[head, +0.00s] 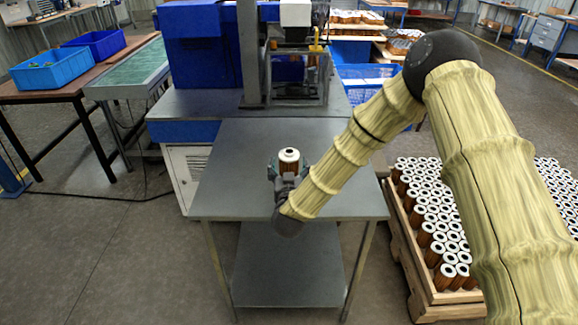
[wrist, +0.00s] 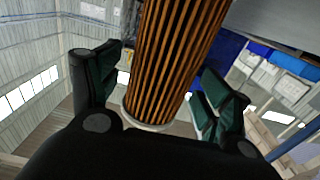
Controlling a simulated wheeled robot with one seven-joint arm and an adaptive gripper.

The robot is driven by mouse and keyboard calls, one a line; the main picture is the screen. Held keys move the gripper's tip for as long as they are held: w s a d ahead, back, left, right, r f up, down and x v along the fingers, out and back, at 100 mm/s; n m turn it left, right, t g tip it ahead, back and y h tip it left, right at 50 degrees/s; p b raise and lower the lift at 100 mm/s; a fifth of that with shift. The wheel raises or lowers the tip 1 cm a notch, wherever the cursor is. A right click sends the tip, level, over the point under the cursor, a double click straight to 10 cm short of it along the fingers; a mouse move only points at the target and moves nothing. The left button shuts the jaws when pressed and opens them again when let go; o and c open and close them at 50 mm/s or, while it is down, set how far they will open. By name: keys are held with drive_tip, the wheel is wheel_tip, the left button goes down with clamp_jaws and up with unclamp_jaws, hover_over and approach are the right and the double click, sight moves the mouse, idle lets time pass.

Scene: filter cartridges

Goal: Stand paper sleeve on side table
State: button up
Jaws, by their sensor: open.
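The paper sleeve (head: 289,156) is a brown pleated cartridge with a white ring end and a dark centre hole. It stands upright on the grey metal side table (head: 240,160). My gripper (head: 288,168) is at the sleeve from the near side, low over the table top. In the wrist view the sleeve's pleats (wrist: 168,60) fill the space between the two green-padded fingers. The fingers are open, one on each side, with a clear gap at the left finger and a smaller one at the right. The sleeve's base is hidden behind my gripper in the head view.
A machine with a blue housing (head: 200,45) stands behind the table. A wooden crate (head: 425,285) packed with many similar cartridges is at the right. Blue bins (head: 52,68) sit on a bench at the left. The table top is clear around the sleeve.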

drive_tip(key=s, duration=1.1)
drive_tip(key=shift+s, duration=0.2)
drive_tip(key=shift+d, duration=0.15)
